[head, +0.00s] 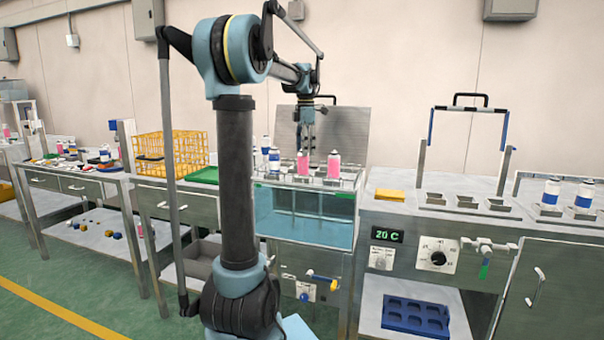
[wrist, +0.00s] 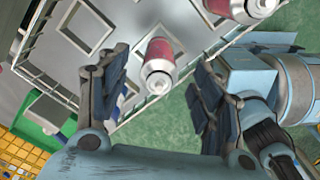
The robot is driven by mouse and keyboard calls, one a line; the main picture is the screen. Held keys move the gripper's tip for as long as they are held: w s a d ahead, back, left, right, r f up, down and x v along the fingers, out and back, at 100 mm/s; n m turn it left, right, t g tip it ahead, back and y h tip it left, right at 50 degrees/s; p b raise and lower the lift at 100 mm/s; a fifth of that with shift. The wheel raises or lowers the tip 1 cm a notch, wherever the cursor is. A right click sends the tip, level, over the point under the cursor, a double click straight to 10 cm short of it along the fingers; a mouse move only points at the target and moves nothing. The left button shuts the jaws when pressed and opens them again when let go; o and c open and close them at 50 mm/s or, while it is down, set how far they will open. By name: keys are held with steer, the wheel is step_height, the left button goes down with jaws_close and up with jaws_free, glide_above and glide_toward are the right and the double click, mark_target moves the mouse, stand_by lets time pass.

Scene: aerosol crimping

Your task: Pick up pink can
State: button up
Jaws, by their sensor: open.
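Two pink cans with pale tops stand in the rack over the glass-fronted water tank in the head view, a left one (head: 303,164) and a right one (head: 334,166). My gripper (head: 306,128) is above them, pointing down. In the wrist view my gripper (wrist: 160,92) is open, with one pink can (wrist: 157,62) seen between and beyond its fingers. No contact with the can shows. The other pink can (wrist: 242,8) is at the top edge of that view, outside the fingers.
The wire rack (wrist: 60,75) has square openings, several of them empty. Blue-and-white cans (head: 274,160) stand just left of the pink ones. A yellow crate (head: 170,152) is further left. The water tank (head: 303,217) is below the rack; a control bench (head: 455,228) adjoins at right.

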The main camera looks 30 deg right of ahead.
mark_target(303, 164)
steer(key=shift+w+a+f, duration=0.1)
steer(key=shift+a+f, duration=0.1)
steer(key=shift+f, duration=1.55)
steer(key=shift+w+a+f, duration=0.1)
steer(key=shift+a+f, duration=0.05)
steer(key=shift+f, duration=1.6)
steer(key=shift+c, duration=0.2)
steer(key=c, duration=1.2)
